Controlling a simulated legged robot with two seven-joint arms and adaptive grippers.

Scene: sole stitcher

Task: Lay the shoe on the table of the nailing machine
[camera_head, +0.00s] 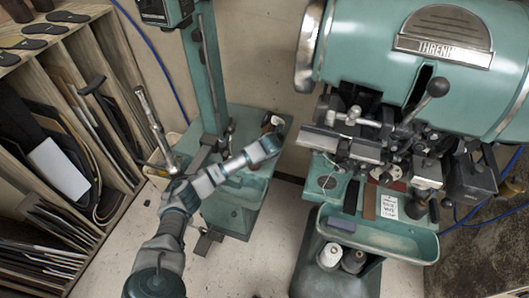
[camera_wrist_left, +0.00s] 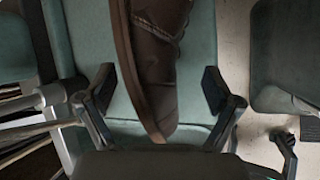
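The shoe is dark brown with a lighter brown sole edge. In the head view a small part of the shoe (camera_head: 268,121) shows just beyond my left gripper (camera_head: 273,138), over the green table (camera_head: 285,122) of the nailing machine. In the left wrist view the shoe (camera_wrist_left: 155,75) lies between the two spread fingers of my left gripper (camera_wrist_left: 160,90), with gaps on both sides. The teal table surface (camera_wrist_left: 193,45) is behind it. The shoe seems to lie on the table, but contact is hard to judge. My right gripper is not in view.
The nailing machine's green column (camera_head: 207,75) rises left of the shoe. A large green stitching machine (camera_head: 400,50) with a front tray (camera_head: 380,240) stands at the right. A wooden shelf (camera_head: 125,60) with leather sheets fills the left.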

